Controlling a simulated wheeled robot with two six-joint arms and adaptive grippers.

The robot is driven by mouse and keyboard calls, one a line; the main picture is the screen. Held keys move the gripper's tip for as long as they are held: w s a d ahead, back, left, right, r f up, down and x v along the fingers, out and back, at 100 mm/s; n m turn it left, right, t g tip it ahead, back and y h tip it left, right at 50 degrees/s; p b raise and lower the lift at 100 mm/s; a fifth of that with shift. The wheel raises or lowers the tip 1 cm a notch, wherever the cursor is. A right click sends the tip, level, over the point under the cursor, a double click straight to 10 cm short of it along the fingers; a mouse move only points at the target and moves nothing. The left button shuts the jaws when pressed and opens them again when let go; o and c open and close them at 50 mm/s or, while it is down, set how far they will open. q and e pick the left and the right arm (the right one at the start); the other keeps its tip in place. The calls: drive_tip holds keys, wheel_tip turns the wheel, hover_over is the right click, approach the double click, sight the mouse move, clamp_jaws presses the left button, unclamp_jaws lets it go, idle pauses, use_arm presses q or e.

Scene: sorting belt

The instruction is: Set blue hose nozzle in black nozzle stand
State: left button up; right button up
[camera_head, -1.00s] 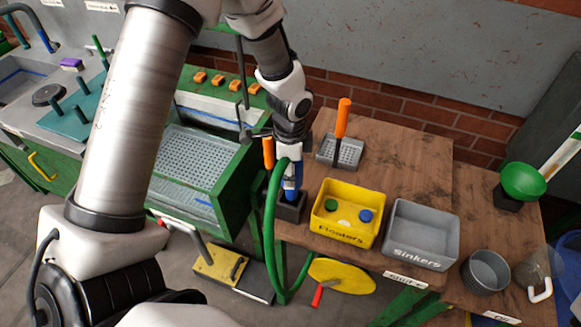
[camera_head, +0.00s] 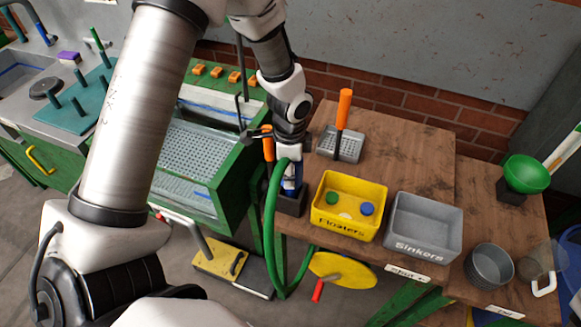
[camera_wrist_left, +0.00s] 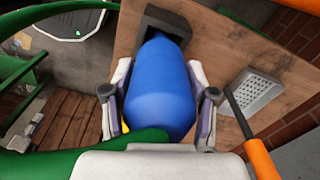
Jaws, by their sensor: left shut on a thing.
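The blue hose nozzle (camera_wrist_left: 160,90) is between the fingers of my left gripper (camera_head: 289,177), which is shut on it. In the head view the nozzle (camera_head: 291,184) points down, with its green hose (camera_head: 272,225) looping to the floor. The black nozzle stand (camera_head: 291,205) is at the left edge of the wooden table, directly below the nozzle. In the wrist view the nozzle's tip is at the stand's opening (camera_wrist_left: 158,20); the nozzle hides how deep it sits. My right gripper is not in view.
A yellow Floaters bin (camera_head: 346,228) stands close to the right of the stand, with a grey Sinkers bin (camera_head: 422,246) beyond. A grey perforated tray (camera_head: 349,148) with an orange-handled tool (camera_head: 343,110) is behind. A green machine (camera_head: 232,185) stands left.

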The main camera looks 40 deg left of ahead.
use_arm(q)
drive_tip(key=shift+f, duration=0.45)
drive_tip(key=shift+f+b, duration=0.5)
drive_tip(key=shift+f, duration=0.25)
drive_tip(key=shift+f+b, duration=0.35)
drive_tip(key=shift+f, duration=0.25)
idle(0.4)
drive_tip(key=o, duration=1)
drive_tip(key=shift+o, duration=0.2)
